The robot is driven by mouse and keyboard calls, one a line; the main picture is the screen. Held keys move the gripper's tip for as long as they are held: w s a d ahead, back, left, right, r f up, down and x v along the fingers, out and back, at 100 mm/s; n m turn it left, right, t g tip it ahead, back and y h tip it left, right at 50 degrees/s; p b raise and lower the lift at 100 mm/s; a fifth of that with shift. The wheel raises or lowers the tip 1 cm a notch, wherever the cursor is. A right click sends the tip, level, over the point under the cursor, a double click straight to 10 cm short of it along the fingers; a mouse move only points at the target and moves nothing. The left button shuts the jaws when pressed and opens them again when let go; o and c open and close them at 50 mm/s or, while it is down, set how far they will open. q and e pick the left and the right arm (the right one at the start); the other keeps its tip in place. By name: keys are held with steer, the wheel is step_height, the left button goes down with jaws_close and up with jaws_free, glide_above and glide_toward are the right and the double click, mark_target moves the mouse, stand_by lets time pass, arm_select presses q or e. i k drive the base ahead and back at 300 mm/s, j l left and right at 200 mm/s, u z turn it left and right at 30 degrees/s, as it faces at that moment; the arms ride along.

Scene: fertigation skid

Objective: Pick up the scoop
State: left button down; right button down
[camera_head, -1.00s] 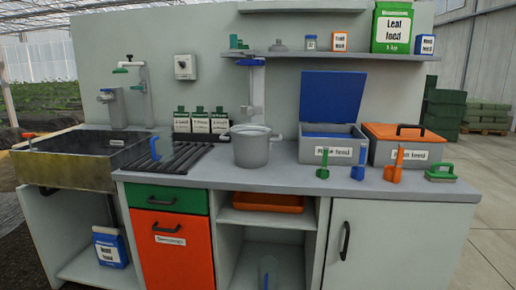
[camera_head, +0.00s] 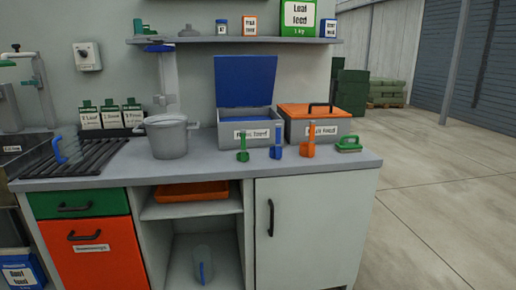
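Three scoop-like tools stand on the counter's right part, in front of two grey boxes. The pictures do not show which one the task calls the scoop. The left box (camera_head: 233,134) has its blue lid raised. The right box (camera_head: 347,128) has its orange lid shut. Neither of my grippers is in view.
A grey pot (camera_head: 168,142) stands left of the boxes, beside a black rack (camera_head: 95,158). A green brush (camera_head: 348,145) lies near the counter's right end. A shelf (camera_head: 240,41) with packages hangs above. The floor at right (camera_head: 440,210) is clear.

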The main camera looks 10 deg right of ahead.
mark_target(275, 153)
steer(key=i+l+u, duration=0.15)
steer(key=l+u, duration=0.2)
steer(key=i+l+u, duration=0.1)
steer(key=l+u, duration=0.2)
steer(key=l, duration=0.15)
